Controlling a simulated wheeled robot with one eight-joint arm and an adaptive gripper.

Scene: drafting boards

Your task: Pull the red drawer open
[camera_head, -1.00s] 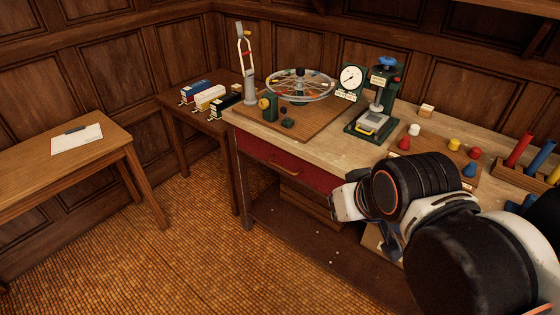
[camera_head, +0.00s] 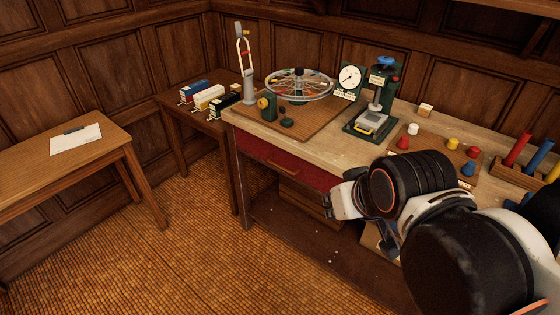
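The red drawer (camera_head: 256,158) is set under the top of the wooden workbench and looks shut. Its front faces the open floor and has a slim orange-brown handle (camera_head: 283,168) across it. My gripper (camera_head: 340,203) is at the right end of the drawer front, apart from the handle. My arm hides part of the bench front to the right. The fingertips are small and partly turned away, so I cannot tell whether they are open or shut.
The bench top (camera_head: 322,150) carries a spoked wheel (camera_head: 300,85), a green press (camera_head: 378,98), a dial gauge (camera_head: 350,77) and coloured pegs. A lower shelf (camera_head: 290,222) sits below the drawer. A side table (camera_head: 60,165) stands left; the tiled floor between is clear.

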